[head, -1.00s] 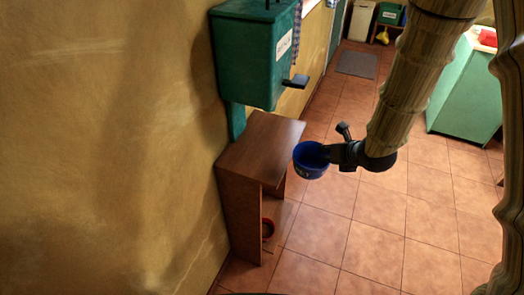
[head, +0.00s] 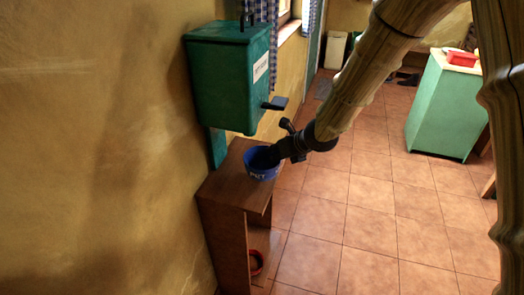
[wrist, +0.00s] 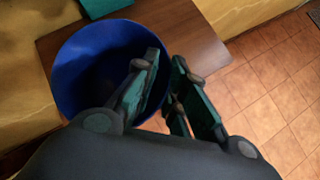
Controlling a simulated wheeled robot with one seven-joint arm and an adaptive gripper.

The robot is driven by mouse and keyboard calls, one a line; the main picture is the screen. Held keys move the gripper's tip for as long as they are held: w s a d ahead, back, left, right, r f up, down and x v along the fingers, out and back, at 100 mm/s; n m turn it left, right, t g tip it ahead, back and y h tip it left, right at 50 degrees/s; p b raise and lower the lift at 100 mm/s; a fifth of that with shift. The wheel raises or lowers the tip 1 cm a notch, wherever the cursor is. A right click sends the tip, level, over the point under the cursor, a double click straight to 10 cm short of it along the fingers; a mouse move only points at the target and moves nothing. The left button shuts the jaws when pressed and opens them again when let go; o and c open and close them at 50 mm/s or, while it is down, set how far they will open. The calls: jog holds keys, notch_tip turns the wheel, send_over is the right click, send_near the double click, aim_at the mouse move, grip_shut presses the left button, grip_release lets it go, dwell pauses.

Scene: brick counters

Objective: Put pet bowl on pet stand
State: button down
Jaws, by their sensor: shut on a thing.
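The pet bowl (head: 262,165) is blue with "PET" lettering on its side. In the head view it appears over the top of the brown wooden pet stand (head: 222,186); I cannot tell whether it touches the top. My gripper (head: 279,153) is shut on the bowl's right rim. In the wrist view, one finger of my gripper (wrist: 160,85) is inside the blue bowl (wrist: 80,75) and the other outside, with the rim between them. The stand's wooden top (wrist: 190,35) shows behind the bowl.
A green dispenser box (head: 225,80) with a dark lever (head: 275,103) hangs on the wall above the stand's far end. A red bowl (head: 256,263) sits low within the stand. Tiled floor is open to the right, before a green cabinet (head: 440,110).

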aim_at(265, 151)
jog(key=w+a, duration=0.1)
jog(key=w, duration=0.1)
jog(key=w+a+p, duration=0.1)
jog(key=w+a, duration=0.2)
jog(key=shift+w+f, duration=0.3)
jog(key=shift+w, duration=0.05)
jog(key=shift+w+f+p, duration=0.1)
jog(key=shift+f+p, duration=0.4)
jog(key=shift+f, duration=1.3)
jog(key=shift+f, duration=0.1)
jog(key=c, duration=1.5)
grip_release()
jog(key=shift+o, duration=0.2)
jog(key=shift+s+d+r, duration=0.2)
jog(key=shift+s+r, duration=0.05)
jog(key=shift+r, duration=0.2)
jog(key=b+v, duration=0.1)
jog(key=v, duration=0.2)
jog(key=shift+s+d+r, duration=0.15)
jog(key=shift+s+r, duration=0.1)
jog(key=s+d+b, duration=0.2)
jog(key=s+d, duration=0.5)
jog(key=s, duration=0.2)
jog(key=shift+s+d+b, duration=0.2)
jog(key=shift+d+b, duration=0.1)
jog(key=shift+d, duration=0.05)
